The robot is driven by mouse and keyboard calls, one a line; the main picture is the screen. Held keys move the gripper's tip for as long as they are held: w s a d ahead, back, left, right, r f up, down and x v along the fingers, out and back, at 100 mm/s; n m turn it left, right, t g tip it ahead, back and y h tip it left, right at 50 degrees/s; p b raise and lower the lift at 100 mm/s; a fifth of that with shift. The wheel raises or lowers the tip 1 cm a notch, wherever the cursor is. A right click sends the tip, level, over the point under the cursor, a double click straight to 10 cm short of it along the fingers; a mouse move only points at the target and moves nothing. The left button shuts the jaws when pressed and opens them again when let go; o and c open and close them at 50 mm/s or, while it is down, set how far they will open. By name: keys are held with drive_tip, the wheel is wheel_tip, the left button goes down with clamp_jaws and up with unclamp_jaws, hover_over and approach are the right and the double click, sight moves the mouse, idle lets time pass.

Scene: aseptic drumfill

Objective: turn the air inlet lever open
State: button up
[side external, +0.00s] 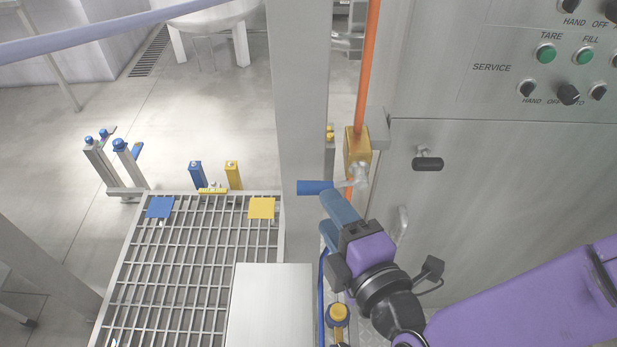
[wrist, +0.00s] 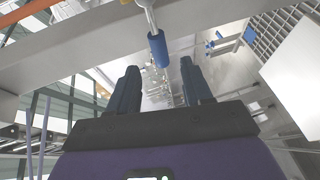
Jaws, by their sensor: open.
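The air inlet lever has a blue handle (side external: 314,187) on a metal arm that runs left from a silver valve fitting (side external: 360,174) under a brass block (side external: 356,146). In the side view the handle points left, roughly level. My gripper (side external: 327,215) is just below and in front of the handle, its blue-grey fingers pointing toward it. In the wrist view the blue handle (wrist: 157,48) shows near the top, in line with the gap between the open fingers (wrist: 160,76). Nothing is held. I cannot tell whether a finger touches the handle.
An orange pipe (side external: 367,70) rises above the brass block. A steel post (side external: 299,100) stands left of the lever, and a control cabinet (side external: 510,180) stands at right. A grated platform (side external: 180,270) and a pale box (side external: 271,300) lie at lower left.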

sight(330, 187)
drive_tip(key=x, duration=0.9)
drive_tip(key=shift+w, duration=0.25)
drive_tip(key=shift+a+f, duration=0.1)
clamp_jaws()
